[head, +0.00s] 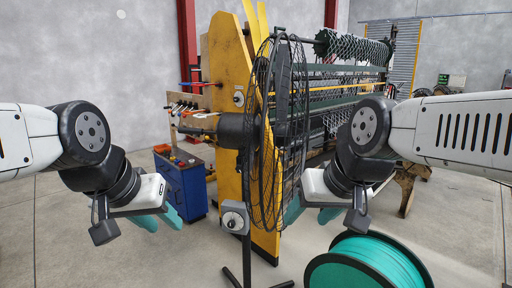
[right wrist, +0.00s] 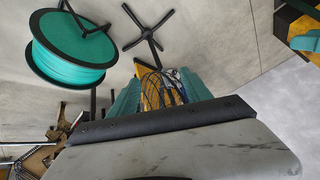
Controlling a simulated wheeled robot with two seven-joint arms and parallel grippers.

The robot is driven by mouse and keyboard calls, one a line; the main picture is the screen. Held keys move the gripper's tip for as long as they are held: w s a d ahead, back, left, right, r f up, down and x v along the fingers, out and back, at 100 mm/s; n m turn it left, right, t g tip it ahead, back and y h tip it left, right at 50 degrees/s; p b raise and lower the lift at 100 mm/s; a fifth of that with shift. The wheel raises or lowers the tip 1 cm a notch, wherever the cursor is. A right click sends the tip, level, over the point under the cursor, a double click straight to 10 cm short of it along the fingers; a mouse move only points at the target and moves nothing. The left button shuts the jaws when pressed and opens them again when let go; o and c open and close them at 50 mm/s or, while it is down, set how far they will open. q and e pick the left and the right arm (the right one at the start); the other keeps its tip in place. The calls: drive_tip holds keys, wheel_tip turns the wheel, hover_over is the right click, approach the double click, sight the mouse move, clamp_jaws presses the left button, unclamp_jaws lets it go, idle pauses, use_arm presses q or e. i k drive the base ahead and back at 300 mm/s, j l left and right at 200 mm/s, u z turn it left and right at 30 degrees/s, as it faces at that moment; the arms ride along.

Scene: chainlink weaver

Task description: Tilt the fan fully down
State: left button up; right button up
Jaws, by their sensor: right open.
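The black pedestal fan (head: 264,150) stands in the middle of the head view, its round wire cage seen nearly edge-on and roughly upright. Its dark motor housing (head: 234,130) is left of the cage, above a grey control box (head: 234,217) on the pole. My left gripper (head: 158,218) is open and empty, left of the fan and below the motor. My right gripper (head: 312,213) is open, at the right of the cage's lower part; contact cannot be told. In the right wrist view, part of the cage (right wrist: 158,90) shows beyond the fingers (right wrist: 160,92).
A yellow machine frame (head: 228,75) with chain-link mesh (head: 355,48) stands behind the fan. A blue cabinet (head: 183,188) is at left. A teal spool (head: 370,265) lies at front right, near the fan's crossed base (right wrist: 148,32). Floor at front left is clear.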

sight(244, 132)
drive_tip(key=i+j, duration=0.2)
drive_tip(key=j, duration=0.15)
drive_tip(key=i+j, duration=0.2)
drive_tip(key=i+j+u, duration=0.1)
drive_tip(key=j, duration=0.35)
drive_tip(key=i+j, duration=0.1)
drive_tip(key=i, duration=0.45)
drive_tip(key=i+j+u, duration=0.1)
drive_tip(key=i, duration=0.45)
